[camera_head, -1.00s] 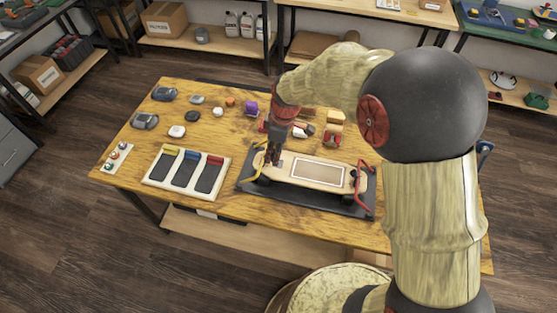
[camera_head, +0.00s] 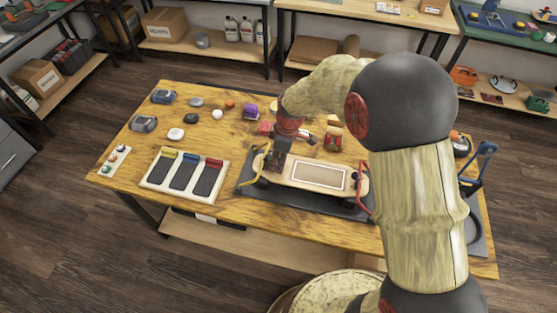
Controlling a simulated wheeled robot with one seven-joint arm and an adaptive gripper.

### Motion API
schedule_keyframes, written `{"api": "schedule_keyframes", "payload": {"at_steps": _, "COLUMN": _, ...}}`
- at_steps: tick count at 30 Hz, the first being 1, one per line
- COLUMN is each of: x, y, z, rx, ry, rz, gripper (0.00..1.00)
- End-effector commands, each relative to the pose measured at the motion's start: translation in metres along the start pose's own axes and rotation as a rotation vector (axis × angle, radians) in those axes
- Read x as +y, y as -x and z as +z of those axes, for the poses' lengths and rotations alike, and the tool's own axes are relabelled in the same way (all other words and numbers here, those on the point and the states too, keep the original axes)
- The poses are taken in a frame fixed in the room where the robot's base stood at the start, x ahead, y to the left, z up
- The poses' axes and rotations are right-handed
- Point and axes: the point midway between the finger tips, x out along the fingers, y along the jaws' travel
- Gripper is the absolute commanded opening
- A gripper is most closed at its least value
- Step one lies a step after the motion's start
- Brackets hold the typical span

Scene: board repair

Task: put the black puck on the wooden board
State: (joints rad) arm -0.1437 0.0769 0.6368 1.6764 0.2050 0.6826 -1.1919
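A small dark, roundish piece (camera_head: 192,116), which looks like the black puck, lies on the table's left half among other small items. The wooden board (camera_head: 341,189) is a skateboard-like deck with a pale framed rectangle on top, resting over a black mat (camera_head: 290,206) at the table's front middle. My gripper (camera_head: 275,165) points down over the board's left end, close to its surface. Its fingers are small and dark against the mat, so their gap and anything between them cannot be made out. My arm covers part of the table's right side.
A white tray (camera_head: 150,187) with three dark slots, marked yellow, blue and red, lies left of the board. Yellow (camera_head: 256,160) and red (camera_head: 364,190) curved pieces stand at the board's ends. A purple item (camera_head: 250,111) and several small items lie behind. A blue-handled tool (camera_head: 482,165) is far right.

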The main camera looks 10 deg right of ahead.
Motion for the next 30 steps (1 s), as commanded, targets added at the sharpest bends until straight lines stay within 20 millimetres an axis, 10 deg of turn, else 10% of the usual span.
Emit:
{"api": "schedule_keyframes", "payload": {"at_steps": 20, "x": 0.0, "y": 0.003, "z": -0.001, "rx": 0.0, "ry": 0.0, "rz": 0.0, "gripper": 0.47}}
{"api": "schedule_keyframes", "payload": {"at_steps": 30, "x": 0.001, "y": 0.062, "z": -0.001, "rx": 0.001, "ry": 0.0, "rz": 0.003, "gripper": 0.47}}
